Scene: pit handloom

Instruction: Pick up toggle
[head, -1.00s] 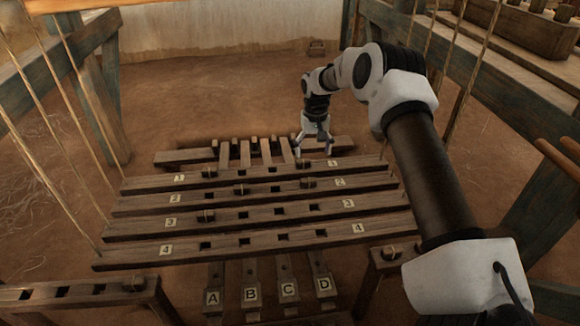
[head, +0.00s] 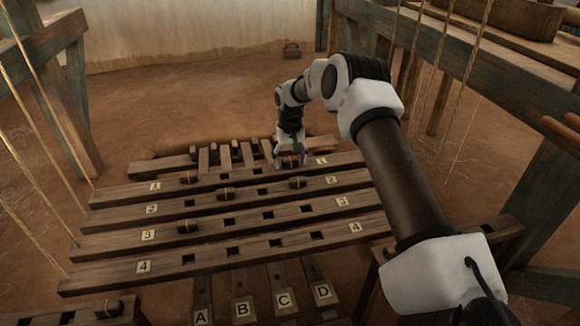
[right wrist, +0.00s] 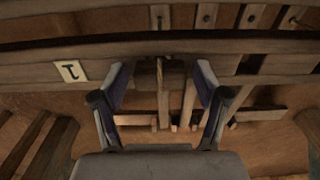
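A small wooden toggle with cord around its middle sits on bar 1 near its right end; it shows in the right wrist view (right wrist: 160,76), between my fingers. My right gripper (head: 290,163) is open, pointing down over bar 1 (head: 225,181). In the right wrist view its fingers (right wrist: 162,80) stand on either side of the toggle, with a visible gap on each side. In the head view the fingers partly hide this toggle. Other toggles sit on bar 1 at left (head: 188,177), on bar 2 (head: 298,182) and on bar 3 (head: 187,226). My left gripper is out of view.
Bars 2, 3 and 4 (head: 205,262) lie in front of bar 1, with square slots. Lettered treadles A to D (head: 241,309) lie below them. Loom posts and slanting cords (head: 456,95) stand at both sides. Bare earth floor (head: 180,105) is open behind.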

